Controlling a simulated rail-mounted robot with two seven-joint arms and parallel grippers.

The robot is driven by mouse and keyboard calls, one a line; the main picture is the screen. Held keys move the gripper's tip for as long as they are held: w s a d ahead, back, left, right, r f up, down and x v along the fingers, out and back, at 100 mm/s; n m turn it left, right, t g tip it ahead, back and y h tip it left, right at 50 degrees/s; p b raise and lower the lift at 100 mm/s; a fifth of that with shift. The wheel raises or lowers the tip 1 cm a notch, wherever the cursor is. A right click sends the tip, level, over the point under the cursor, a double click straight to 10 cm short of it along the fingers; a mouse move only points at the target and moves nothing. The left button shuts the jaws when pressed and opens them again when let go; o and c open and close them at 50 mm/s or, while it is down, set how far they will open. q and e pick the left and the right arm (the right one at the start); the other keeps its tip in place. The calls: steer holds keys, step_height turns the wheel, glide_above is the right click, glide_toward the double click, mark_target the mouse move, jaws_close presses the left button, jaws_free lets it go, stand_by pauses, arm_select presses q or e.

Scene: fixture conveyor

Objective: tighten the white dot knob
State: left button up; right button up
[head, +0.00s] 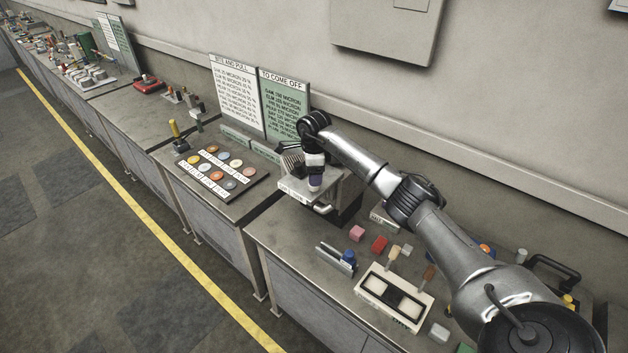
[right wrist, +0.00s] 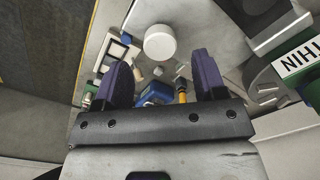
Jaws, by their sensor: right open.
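My right gripper (head: 315,182) points down at the labelled light-grey fixture (head: 325,190) on the bench in the head view. In the right wrist view my right gripper (right wrist: 161,78) has its two dark purple fingers wide apart with nothing held between them. A plain white round piece (right wrist: 160,42) shows past the fingertips, toward the top of that view. I cannot tell whether it is the white dot knob, as no dot can be made out. In the head view the gripper hides part of the fixture. My left gripper is not in view.
A dark board with coloured discs (head: 243,197) lies left of the fixture, before two upright text signs (head: 285,104). A wall runs behind. The floor is clear in front.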

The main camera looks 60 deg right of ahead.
steer(key=shift+f, duration=2)
steer(key=c, duration=0.9)
